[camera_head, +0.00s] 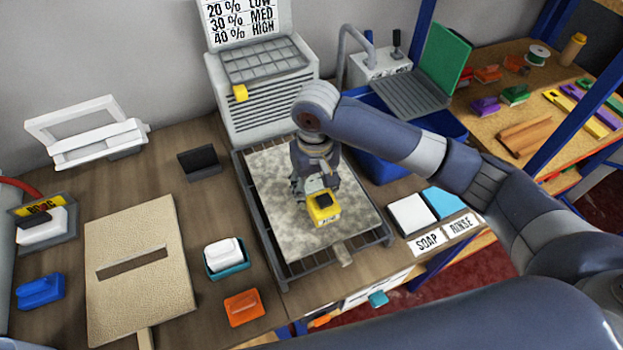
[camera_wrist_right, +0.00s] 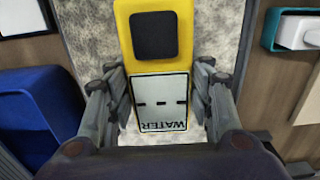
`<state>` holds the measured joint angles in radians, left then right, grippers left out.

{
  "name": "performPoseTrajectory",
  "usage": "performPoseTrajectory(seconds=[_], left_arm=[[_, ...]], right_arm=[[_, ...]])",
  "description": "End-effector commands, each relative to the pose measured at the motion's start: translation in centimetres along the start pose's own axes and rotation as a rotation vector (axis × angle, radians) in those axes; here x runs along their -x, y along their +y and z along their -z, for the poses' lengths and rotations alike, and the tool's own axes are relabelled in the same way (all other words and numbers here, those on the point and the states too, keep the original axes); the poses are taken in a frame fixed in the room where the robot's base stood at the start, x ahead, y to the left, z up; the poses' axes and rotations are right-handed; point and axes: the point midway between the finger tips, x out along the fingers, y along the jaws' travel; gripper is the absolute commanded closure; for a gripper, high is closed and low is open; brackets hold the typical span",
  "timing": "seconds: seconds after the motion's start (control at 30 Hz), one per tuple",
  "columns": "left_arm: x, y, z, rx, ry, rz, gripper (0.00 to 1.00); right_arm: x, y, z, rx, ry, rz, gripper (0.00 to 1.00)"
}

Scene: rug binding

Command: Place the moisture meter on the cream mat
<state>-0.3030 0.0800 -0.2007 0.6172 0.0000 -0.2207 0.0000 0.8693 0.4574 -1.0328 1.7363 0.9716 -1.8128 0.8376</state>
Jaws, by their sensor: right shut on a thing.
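The moisture meter (camera_head: 323,208) is a yellow block with a dark square and a pale display. In the right wrist view the meter (camera_wrist_right: 160,75) shows the word WATER upside down. My right gripper (camera_head: 313,192) points down, shut on the meter, with a finger on each side. The mottled cream mat (camera_head: 290,235) lies in a dark wire rack below it. The meter is over the middle of this mat; I cannot tell whether its underside touches it. My left gripper is not in view.
A tan slotted panel (camera_head: 175,285) lies left on the bench. A teal tray with a white block (camera_head: 222,252) and an orange block (camera_head: 244,307) stand between it and the rack (camera_head: 258,225). SOAP and RINSE pads are right. A grey machine (camera_head: 265,100) stands behind.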

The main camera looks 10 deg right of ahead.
Motion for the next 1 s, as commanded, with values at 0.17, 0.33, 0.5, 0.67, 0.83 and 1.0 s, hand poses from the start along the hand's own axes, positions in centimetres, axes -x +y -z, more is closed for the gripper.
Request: performPoseTrajectory(seconds=[0.17,0.33,0.5,0.67,0.83,1.0], left_arm=[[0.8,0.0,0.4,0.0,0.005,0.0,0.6],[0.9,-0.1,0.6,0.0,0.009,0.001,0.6],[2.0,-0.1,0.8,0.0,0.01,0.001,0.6],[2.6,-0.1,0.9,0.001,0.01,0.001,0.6],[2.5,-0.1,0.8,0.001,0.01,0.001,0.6],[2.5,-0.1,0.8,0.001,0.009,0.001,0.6]], right_arm=[[-0.1,0.6,2.5,-0.001,0.0,0.0,0.82],[-0.2,0.8,3.4,0.001,0.001,0.001,0.82],[-1.5,1.0,3.8,0.0,-0.005,-0.001,0.82],[-3.5,1.0,3.9,0.001,0.0,0.0,0.82],[-3.9,1.0,4.0,0.001,0.002,0.0,0.82],[-4.0,1.0,3.9,0.001,0.001,0.001,0.82]])
